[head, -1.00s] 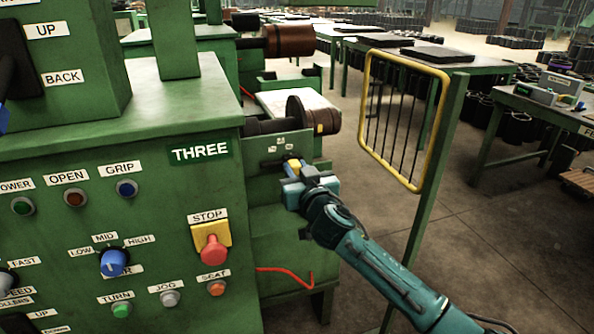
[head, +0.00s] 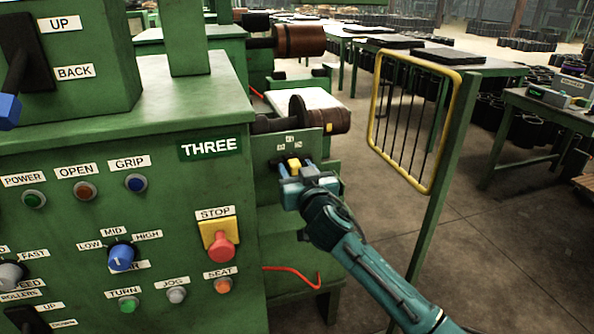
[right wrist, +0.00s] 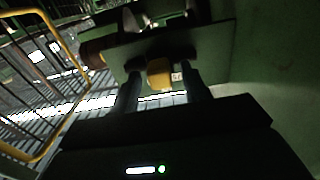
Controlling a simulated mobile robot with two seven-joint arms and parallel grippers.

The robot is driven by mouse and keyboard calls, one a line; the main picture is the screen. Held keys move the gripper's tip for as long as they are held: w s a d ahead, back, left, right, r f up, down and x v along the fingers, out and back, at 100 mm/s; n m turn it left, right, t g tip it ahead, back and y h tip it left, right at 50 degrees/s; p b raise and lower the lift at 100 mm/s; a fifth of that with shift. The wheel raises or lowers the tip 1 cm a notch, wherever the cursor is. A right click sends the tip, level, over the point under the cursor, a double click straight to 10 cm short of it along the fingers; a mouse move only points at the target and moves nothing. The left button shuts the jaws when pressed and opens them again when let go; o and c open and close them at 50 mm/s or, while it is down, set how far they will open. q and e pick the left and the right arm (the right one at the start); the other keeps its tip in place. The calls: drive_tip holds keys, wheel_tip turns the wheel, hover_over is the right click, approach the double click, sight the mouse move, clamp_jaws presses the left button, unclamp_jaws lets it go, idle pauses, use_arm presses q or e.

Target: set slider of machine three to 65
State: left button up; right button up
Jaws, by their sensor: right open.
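Machine three (head: 130,215) is a green cabinet with a "THREE" sign (head: 209,147). On a green plate at its right side (head: 264,165) is a small yellow knob (head: 294,163), seemingly the slider. Small white labels sit around it, too small to read. My right gripper (head: 295,168) is open, with its fingertips on either side of the knob. The right wrist view shows the yellow knob (right wrist: 160,73) between the two dark fingers of the right gripper (right wrist: 163,88). I cannot tell whether they touch it. The slider's setting is not readable. My left gripper is not in view.
A red stop button (head: 221,246) and several other knobs and buttons cover the cabinet front. A brown roller (head: 330,120) lies just above the plate. A yellow-framed guard (head: 415,120) on a green post stands right of my arm.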

drive_tip(key=v, duration=1.3)
drive_tip(key=shift+s, duration=0.1)
